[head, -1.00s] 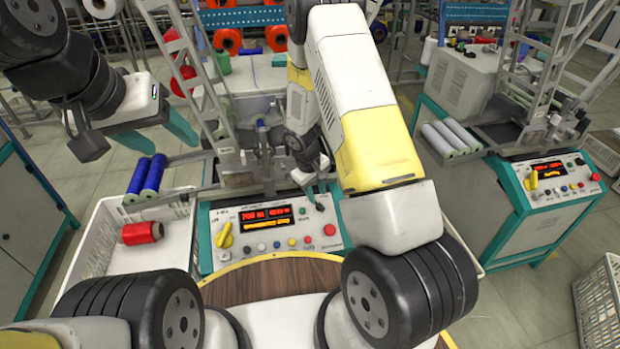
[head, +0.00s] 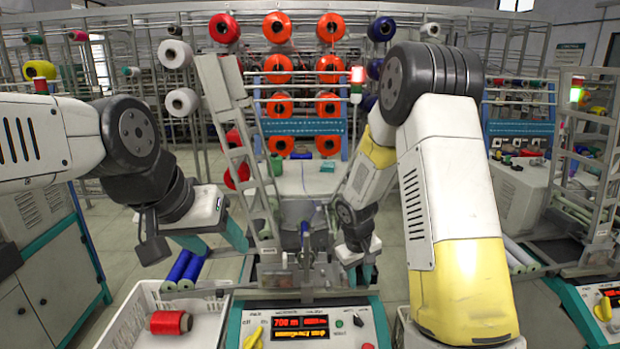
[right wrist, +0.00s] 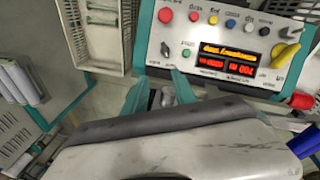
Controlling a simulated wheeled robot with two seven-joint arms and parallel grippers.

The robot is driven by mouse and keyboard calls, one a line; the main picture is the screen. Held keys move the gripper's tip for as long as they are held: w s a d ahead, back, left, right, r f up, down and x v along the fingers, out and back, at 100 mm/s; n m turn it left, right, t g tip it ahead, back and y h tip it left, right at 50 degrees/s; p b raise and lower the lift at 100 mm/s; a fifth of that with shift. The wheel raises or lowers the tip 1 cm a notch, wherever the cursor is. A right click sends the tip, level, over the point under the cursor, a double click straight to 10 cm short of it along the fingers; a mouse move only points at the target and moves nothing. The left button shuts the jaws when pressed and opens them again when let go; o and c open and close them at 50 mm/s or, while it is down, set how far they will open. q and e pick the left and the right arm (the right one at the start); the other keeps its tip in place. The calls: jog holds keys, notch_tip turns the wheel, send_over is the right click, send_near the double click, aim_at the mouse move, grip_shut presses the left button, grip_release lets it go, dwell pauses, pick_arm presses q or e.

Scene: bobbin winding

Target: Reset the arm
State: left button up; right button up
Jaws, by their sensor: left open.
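My left gripper (head: 215,243) is in the head view, its teal fingers spread and empty, in the air above and behind two blue bobbins (head: 182,268). My right gripper (head: 360,272) hangs over the right part of the winding machine, just behind its control panel (head: 262,318). In the right wrist view its teal fingers (right wrist: 160,92) stand apart with a small grey knob visible between them and nothing held. The panel (right wrist: 222,88) shows lit orange and red displays there.
A white crate (head: 125,325) at lower left holds a red bobbin (head: 170,322). A slanted metal frame (head: 235,135) rises between my arms. A second machine with a panel stands at right. A rack with orange spools (head: 279,70) is at the back.

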jog(key=s+r+m+t+y, duration=0.15)
jog(key=s+r, duration=0.25)
jog(key=r, duration=0.9)
jog(key=s+r+m+t+y, duration=0.1)
jog(key=s+r, duration=0.6)
jog(key=s, duration=0.2)
jog(key=s+r+m+t+y, duration=0.1)
jog(key=s+r+t, duration=0.1)
jog(key=s+r, duration=0.6)
jog(key=shift+s+a, duration=0.25)
jog(key=shift+s, duration=0.85)
